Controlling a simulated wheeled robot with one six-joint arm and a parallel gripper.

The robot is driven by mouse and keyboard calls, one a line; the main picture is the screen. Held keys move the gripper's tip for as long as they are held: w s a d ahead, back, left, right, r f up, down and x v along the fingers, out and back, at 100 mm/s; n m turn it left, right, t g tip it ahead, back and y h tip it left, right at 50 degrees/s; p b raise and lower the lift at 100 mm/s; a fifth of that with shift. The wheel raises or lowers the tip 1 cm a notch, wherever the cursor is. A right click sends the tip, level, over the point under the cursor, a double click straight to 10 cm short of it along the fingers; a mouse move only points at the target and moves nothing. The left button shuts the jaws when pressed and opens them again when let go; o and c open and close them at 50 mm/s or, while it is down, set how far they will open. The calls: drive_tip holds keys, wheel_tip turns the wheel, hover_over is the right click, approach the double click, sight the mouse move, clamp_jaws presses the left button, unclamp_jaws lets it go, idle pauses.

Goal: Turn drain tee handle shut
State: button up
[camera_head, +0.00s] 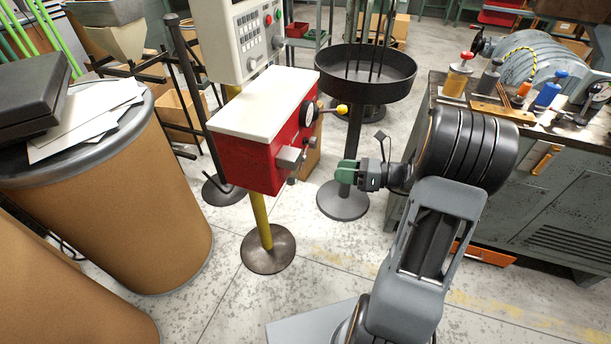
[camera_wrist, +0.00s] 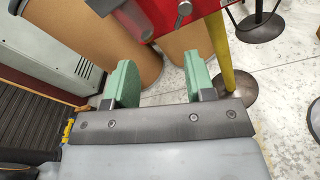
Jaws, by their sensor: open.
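A red box with a white top (camera_head: 251,145) stands on a yellow post. A grey block (camera_head: 290,158) sticks out of its right-hand face, with a small metal fitting (camera_head: 292,180) below it. In the wrist view, a small metal lever (camera_wrist: 183,13) and a clear cylinder (camera_wrist: 131,20) show at the top edge, by the red box. Either the fitting or the lever may be the drain tee handle; I cannot tell. My gripper (camera_head: 347,171) has green fingers, which are open and empty in the wrist view (camera_wrist: 160,80). It is right of the box, apart from it.
A yellow-knobbed lever (camera_head: 341,109) sticks out of the box above my gripper. A black round tray on a stand (camera_head: 366,68) is behind. A workbench (camera_head: 510,165) is at the right. Brown drums (camera_head: 120,190) fill the left. Some floor (camera_head: 300,225) is clear.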

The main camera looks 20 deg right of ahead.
sight(305, 158)
drive_tip(key=w+a+b, duration=0.1)
drive_tip(key=w+a, duration=0.1)
drive_tip(key=w, duration=0.1)
drive_tip(key=w+a+f+m+t+b, duration=0.1)
drive_tip(key=w+a, duration=0.2)
drive_tip(key=w+a+m+t+b, duration=0.1)
drive_tip(key=w+a, duration=0.2)
drive_tip(key=shift+a+f, duration=0.25)
drive_tip(key=shift+f, duration=0.15)
